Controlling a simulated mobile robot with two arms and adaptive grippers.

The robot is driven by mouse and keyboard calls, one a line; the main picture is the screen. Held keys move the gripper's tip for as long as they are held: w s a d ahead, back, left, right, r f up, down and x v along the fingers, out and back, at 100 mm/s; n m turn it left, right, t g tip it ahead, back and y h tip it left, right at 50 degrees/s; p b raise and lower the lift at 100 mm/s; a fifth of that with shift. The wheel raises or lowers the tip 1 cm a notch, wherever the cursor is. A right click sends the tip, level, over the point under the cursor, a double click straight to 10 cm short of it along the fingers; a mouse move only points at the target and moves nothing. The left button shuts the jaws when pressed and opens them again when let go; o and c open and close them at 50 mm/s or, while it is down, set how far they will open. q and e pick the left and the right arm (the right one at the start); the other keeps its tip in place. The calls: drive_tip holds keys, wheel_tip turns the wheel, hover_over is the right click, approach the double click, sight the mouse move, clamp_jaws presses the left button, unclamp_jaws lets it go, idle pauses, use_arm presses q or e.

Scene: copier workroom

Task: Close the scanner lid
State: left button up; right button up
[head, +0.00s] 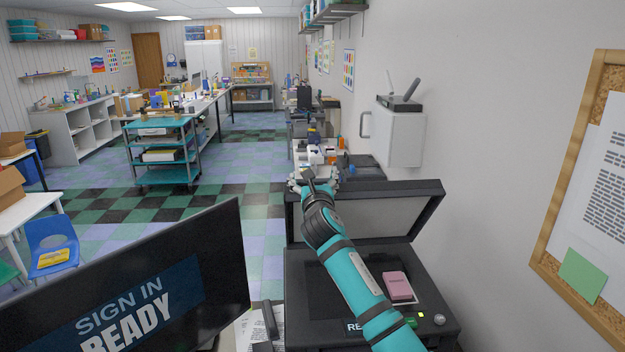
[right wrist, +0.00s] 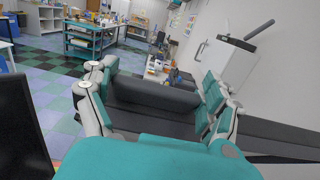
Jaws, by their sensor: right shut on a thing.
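The scanner (head: 308,285) is a dark machine in the lower middle of the head view, with a lit green button at its front. Its lid (head: 405,208) stands raised at the back, its pale underside facing me. A pink block or booklet (head: 398,286) lies on a white sheet on the scanner bed. My right gripper (head: 311,180) is at the upper left edge of the lid, shut on it. In the right wrist view the dark lid (right wrist: 155,96) lies between the fingers. My arm hides part of the lid and the scanner's front label. My left gripper is not in view.
A monitor (head: 150,280) reading "SIGN IN READY" stands at the lower left. A white wall cabinet (head: 398,138) and a corkboard (head: 565,200) hang on the right wall. A cluttered counter (head: 340,150) runs behind the lid. A teal cart (head: 160,155) stands farther back on open floor.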

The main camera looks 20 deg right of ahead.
drive_tip(key=s+a+f+t+h+b, duration=0.1)
drive_tip(key=s+f+t+b, duration=0.4)
drive_tip(key=s+f+b, duration=0.6)
drive_tip(key=a+f+b, duration=0.1)
drive_tip(key=b, duration=0.7)
drive_tip(key=shift+a+f, duration=0.15)
drive_tip(key=shift+f, duration=0.05)
drive_tip(key=shift+s+f, duration=0.2)
drive_tip(key=shift+f, duration=0.1)
drive_tip(key=shift+s+f+b, duration=0.3)
drive_tip(key=shift+f+b, duration=0.15)
drive_tip(key=shift+f, duration=0.05)
drive_tip(key=o, duration=1.5)
drive_tip(key=v, duration=1.2)
